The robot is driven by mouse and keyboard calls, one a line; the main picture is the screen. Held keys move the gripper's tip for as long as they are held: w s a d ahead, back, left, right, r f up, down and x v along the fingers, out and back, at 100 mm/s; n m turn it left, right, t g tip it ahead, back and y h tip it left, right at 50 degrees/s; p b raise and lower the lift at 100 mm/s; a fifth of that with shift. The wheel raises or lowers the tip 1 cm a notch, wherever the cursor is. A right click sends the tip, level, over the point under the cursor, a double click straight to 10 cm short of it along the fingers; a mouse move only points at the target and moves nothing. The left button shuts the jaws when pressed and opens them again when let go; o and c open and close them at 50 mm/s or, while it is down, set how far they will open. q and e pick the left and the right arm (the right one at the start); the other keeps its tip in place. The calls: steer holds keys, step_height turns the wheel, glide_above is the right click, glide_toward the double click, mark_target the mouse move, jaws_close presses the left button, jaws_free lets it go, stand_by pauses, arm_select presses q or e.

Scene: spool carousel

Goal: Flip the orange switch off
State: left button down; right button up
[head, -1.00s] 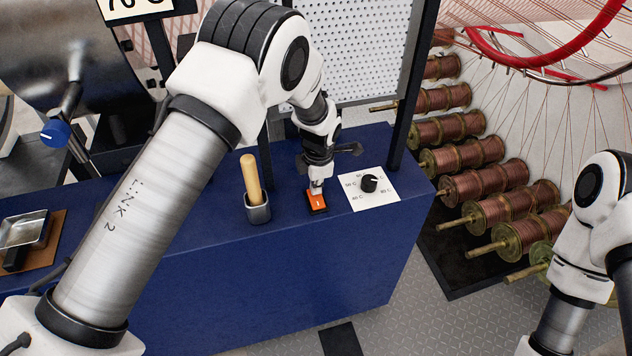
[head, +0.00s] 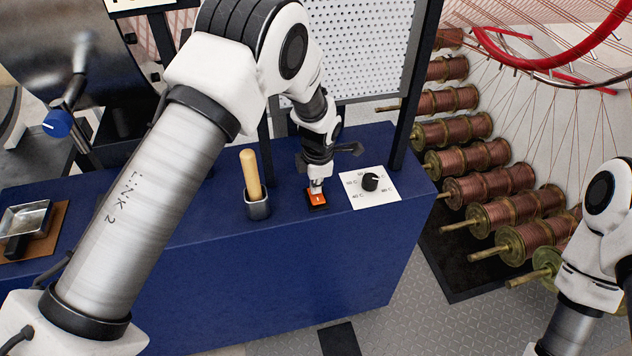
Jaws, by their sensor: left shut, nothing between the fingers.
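The orange switch (head: 317,199) is a small rocker in a black frame on top of the blue cabinet (head: 280,262). A white mark shows on its face. My left gripper (head: 316,187) points down with its fingertips at the far edge of the switch, touching or just above it; I cannot tell which. It is shut and holds nothing. The fingertips hide part of the switch's far side. My right arm shows at the right edge, but its gripper is out of view.
A black dial (head: 370,182) on a white card sits right of the switch. A perforated panel (head: 350,50) rises behind. Copper spools (head: 485,185) stand on the right.

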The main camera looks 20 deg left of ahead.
mark_target(320, 199)
arm_select(q)
steer(key=shift+s+d+r, duration=0.15)
steer(key=shift+s+d, duration=0.1)
steer(key=shift+d, duration=0.25)
steer(key=shift+a, duration=0.25)
steer(key=shift+r, duration=0.25)
step_height(320, 199, up, 11)
steer(key=s+d, duration=0.1)
steer(key=shift+s+r, duration=0.15)
steer(key=shift+s, duration=0.05)
steer(key=shift+d, duration=0.1)
